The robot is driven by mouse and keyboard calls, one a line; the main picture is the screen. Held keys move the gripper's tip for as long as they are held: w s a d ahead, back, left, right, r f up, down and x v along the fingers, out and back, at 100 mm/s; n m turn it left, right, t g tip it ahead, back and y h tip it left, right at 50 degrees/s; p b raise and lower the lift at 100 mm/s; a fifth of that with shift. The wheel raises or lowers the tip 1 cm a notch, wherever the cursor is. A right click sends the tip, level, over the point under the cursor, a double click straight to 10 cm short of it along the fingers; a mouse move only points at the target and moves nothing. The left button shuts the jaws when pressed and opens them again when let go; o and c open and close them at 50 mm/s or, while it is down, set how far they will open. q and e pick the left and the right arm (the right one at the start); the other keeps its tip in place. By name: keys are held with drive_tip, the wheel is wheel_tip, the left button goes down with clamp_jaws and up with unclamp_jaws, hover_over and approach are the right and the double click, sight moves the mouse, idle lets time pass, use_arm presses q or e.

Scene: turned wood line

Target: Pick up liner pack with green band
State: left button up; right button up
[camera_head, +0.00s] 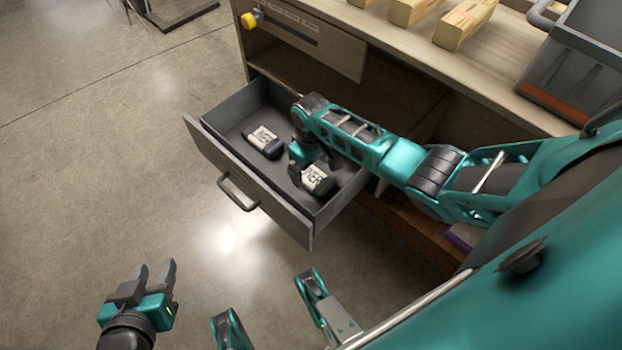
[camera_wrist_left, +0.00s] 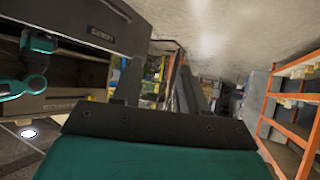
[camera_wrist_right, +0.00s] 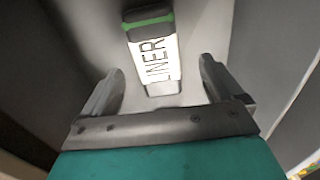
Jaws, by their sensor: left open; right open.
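A liner pack with a green band (camera_wrist_right: 152,48) shows in the right wrist view, with a dark cap, a white label and a dark end. In the head view my right gripper (camera_head: 303,158) is over the open drawer, beside the nearer pack (camera_head: 317,181), whose band colour does not show there. A second dark pack with a white label (camera_head: 264,142) lies further left in the drawer. My left gripper (camera_head: 151,273) is open and empty above the floor.
The grey drawer (camera_head: 228,178) is pulled out from a wooden workbench (camera_head: 390,45), its walls close around the packs. Wooden blocks (camera_head: 465,22) and a grey bin (camera_head: 575,75) stand on the bench top. The floor left of the drawer is clear.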

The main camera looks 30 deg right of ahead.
sight(312, 176)
drive_tip(key=f, duration=0.1)
drive_tip(key=f+b, duration=0.2)
drive_tip(key=f, duration=0.1)
drive_tip(key=shift+d, duration=0.3)
drive_tip(key=shift+f, duration=0.1)
use_arm(q)
drive_tip(key=shift+w+d+f, duration=0.25)
drive_tip(key=shift+w+d, duration=0.15)
drive_tip(key=shift+d, duration=0.2)
use_arm(e)
drive_tip(key=c, duration=1.2)
use_arm(q)
drive_tip(key=shift+a+f, duration=0.1)
drive_tip(key=shift+a, duration=0.1)
